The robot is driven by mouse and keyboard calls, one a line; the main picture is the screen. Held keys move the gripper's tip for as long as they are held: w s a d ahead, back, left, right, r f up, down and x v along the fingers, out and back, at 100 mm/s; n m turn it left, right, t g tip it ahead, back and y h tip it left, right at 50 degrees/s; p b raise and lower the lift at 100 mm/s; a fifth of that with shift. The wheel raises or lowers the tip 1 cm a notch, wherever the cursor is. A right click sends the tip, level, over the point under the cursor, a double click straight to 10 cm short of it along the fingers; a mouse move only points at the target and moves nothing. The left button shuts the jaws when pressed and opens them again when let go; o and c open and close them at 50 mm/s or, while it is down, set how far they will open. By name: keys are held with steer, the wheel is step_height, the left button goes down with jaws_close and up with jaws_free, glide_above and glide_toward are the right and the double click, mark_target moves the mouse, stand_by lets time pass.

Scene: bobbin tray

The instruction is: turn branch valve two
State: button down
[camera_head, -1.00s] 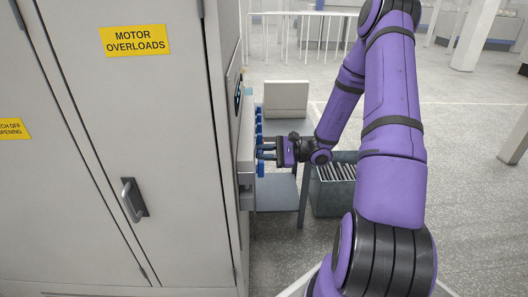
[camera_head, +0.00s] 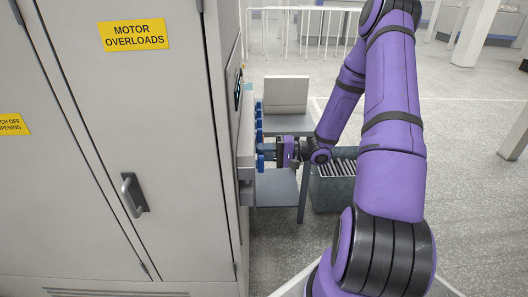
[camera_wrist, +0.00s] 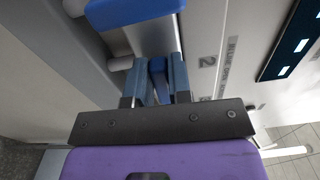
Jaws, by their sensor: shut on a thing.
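A column of blue valve handles (camera_head: 259,116) runs down the side of the grey cabinet, seen edge-on in the head view. My gripper (camera_head: 268,155) reaches them from the right, level with the lower handles. In the wrist view my gripper (camera_wrist: 158,78) has its two fingers on either side of a blue handle (camera_wrist: 158,70) and is shut on it. A printed "2" (camera_wrist: 207,61) is on the panel beside this handle. A larger blue handle (camera_wrist: 130,10) lies near the top edge of the wrist view. How far the held handle is turned is hard to tell.
The grey cabinet (camera_head: 170,100) with a door handle (camera_head: 132,194) fills the left. A grey table (camera_head: 275,185) with a box-like panel (camera_head: 286,92) stands behind the gripper. A dark crate (camera_head: 333,188) is on the floor to its right. Open floor lies further right.

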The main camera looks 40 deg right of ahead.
steer(key=shift+f+n, duration=0.1)
steer(key=shift+n, duration=0.3)
steer(key=c, duration=1)
jaws_free()
steer(key=shift+c, duration=0.2)
steer(key=v, duration=1.1)
steer(key=shift+a, duration=0.15)
